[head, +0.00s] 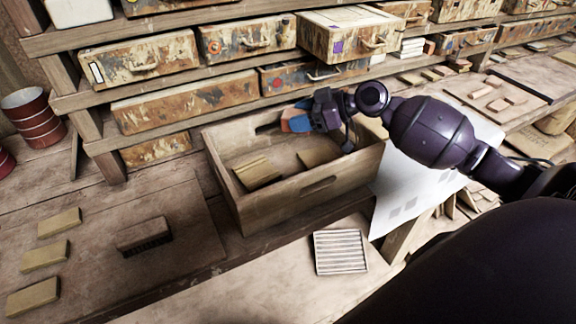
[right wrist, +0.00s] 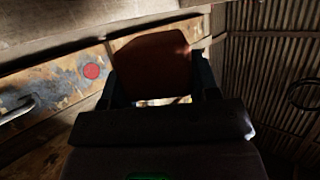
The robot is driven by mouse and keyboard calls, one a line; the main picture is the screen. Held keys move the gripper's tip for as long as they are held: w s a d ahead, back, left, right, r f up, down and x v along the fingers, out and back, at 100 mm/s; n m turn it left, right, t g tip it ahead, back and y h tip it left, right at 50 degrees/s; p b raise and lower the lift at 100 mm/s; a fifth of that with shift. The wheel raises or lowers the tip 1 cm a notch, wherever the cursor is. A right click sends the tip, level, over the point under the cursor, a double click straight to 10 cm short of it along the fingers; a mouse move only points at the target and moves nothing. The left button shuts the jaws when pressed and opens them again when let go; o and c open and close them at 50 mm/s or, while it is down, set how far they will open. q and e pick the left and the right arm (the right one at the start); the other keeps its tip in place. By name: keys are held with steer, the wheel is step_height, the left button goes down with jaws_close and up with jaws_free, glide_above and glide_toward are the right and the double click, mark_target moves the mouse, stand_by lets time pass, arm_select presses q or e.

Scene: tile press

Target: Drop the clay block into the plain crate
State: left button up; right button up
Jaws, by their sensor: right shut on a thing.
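The clay block is reddish-brown and sits between the fingers of my right gripper (head: 300,117). In the head view a small part of the clay block (head: 285,125) shows beside a blue patch at the gripper; in the right wrist view the block (right wrist: 150,65) fills the space between the two dark fingers. My right gripper is shut on it, over the back part of the plain wooden crate (head: 318,188). I cannot tell the exact height of the block above the crate floor. Two tan blocks (head: 257,173) lie inside the crate. My left gripper is not in view.
Shelves with paint-stained drawers (head: 140,60) stand behind the crate. Several tan blocks (head: 45,255) and a brush (head: 143,236) lie on a board at left. A ribbed tile (head: 340,251) lies in front, and a white sheet (head: 415,185) is at right.

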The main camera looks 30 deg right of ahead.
step_height(320, 180, down, 2)
steer(key=shift+f+b, duration=0.15)
steer(key=shift+b, duration=0.3)
steer(key=shift+f, duration=0.45)
steer(key=o, duration=1.1)
